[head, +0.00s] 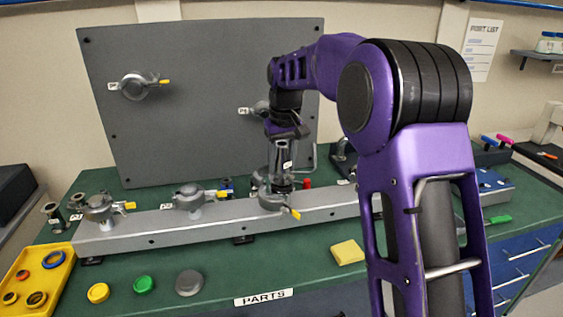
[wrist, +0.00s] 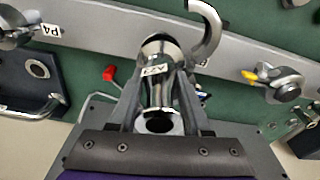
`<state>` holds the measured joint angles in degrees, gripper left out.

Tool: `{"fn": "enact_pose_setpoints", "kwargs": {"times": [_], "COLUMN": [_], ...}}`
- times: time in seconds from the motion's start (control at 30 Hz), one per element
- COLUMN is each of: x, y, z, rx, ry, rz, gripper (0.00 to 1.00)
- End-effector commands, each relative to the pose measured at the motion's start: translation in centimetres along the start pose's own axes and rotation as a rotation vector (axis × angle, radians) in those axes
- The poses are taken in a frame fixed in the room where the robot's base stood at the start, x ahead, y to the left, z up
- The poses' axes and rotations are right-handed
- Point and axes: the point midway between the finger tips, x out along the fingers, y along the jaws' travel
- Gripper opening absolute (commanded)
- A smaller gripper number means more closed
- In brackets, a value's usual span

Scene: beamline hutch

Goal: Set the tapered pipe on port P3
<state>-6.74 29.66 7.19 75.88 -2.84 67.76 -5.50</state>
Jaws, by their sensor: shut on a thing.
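The tapered pipe (wrist: 158,92) is shiny metal with a small white label, and my gripper (wrist: 160,104) is shut around it. In the head view the pipe (head: 282,168) is upright below my gripper (head: 285,145), over port P3 (head: 275,200) on the grey rail. Its lower end is at the port's clamp; I cannot tell whether it touches the port. In the wrist view a curved clamp arm (wrist: 211,28) stands swung open beside the pipe's far end. The port's mouth is hidden by the pipe.
Other clamped ports stand left on the rail (head: 150,232), one (head: 188,197) nearest. A grey panel (head: 200,80) rises behind. A yellow tray (head: 35,280), coloured caps (head: 143,284) and a yellow block (head: 347,252) lie in front. A bent metal tube (wrist: 40,108) is nearby.

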Motion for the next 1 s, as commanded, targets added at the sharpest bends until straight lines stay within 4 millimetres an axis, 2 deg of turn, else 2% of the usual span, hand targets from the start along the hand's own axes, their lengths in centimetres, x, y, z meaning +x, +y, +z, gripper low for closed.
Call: {"fn": "enact_pose_setpoints", "kwargs": {"times": [1.0], "x": [0.85], "y": [0.01], "z": [0.12], "rx": [0.0], "ry": [0.0], "rz": [0.0], "gripper": [0.0]}}
